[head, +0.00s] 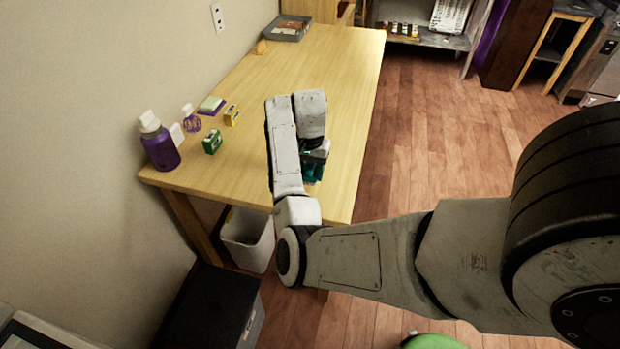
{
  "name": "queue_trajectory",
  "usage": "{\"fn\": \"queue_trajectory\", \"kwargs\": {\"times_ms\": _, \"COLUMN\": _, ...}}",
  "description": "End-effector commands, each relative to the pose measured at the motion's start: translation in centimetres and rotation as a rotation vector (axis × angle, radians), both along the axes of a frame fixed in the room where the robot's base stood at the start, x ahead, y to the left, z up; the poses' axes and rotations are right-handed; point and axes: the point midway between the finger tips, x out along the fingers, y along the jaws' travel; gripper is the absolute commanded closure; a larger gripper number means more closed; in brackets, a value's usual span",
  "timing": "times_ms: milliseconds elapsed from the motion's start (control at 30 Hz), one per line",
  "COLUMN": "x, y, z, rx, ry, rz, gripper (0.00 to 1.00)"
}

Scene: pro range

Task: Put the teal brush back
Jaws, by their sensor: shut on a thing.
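A small part of the teal brush (312,172) shows beside my arm, over the near right part of the wooden table. My gripper (316,155) is mostly hidden behind my own arm links. It is shut on the teal brush. I cannot tell from this view whether the brush touches the tabletop or hangs above it. The brush's full shape and tilt are hidden.
The wooden table (345,75) holds a purple bottle (160,150), a green box (212,142), a yellow box (232,115) and a sponge (210,105) at left. A grey tray (287,29) is at the far end. A bin (246,240) stands below.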

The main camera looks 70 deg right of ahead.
Motion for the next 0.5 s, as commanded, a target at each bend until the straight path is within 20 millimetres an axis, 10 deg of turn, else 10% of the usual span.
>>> {"fn": "queue_trajectory", "kwargs": {"times_ms": 500, "x": 0.2, "y": -0.1, "z": -3.4, "rx": 0.001, "ry": 0.000, "rz": 0.000, "gripper": 0.76}}
